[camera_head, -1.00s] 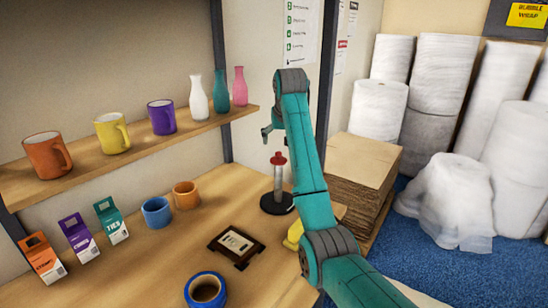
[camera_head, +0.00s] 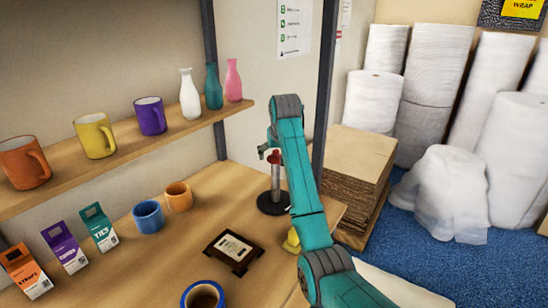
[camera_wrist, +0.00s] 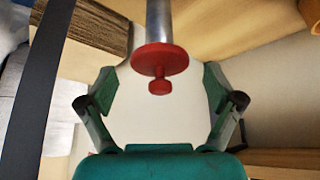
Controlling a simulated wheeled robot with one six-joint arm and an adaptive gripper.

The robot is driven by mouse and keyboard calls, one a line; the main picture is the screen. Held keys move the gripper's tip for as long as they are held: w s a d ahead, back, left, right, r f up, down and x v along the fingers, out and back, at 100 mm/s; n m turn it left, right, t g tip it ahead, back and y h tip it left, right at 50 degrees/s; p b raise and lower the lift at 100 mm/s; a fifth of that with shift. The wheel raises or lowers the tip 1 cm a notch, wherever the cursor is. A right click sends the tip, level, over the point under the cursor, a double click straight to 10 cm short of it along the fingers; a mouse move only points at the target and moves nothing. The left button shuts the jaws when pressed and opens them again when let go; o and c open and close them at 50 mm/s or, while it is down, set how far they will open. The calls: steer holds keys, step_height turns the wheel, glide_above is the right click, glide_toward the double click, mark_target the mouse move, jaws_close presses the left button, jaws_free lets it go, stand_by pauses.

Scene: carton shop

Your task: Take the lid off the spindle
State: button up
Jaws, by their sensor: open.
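The red lid (camera_head: 274,155) sits on top of the upright silver spindle (camera_head: 275,180), which rises from a round black base (camera_head: 273,203) on the table. In the wrist view the red lid (camera_wrist: 160,62) shows as a disc with a small knob, on the end of the silver spindle (camera_wrist: 159,20). My gripper (camera_wrist: 162,105) is open, its two green fingers on either side of and short of the knob, touching nothing that I can see. In the head view my gripper (camera_head: 265,150) is beside the lid, partly hidden by my arm.
A dark framed plaque (camera_head: 233,251), blue tape roll (camera_head: 203,295), blue mug (camera_head: 148,216) and orange mug (camera_head: 178,196) stand on the table (camera_head: 170,260). A shelf (camera_head: 130,140) with mugs and bottles is at left. A yellow object (camera_head: 291,240) is partly behind my arm.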

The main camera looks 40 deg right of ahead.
steer(key=c, duration=1.1)
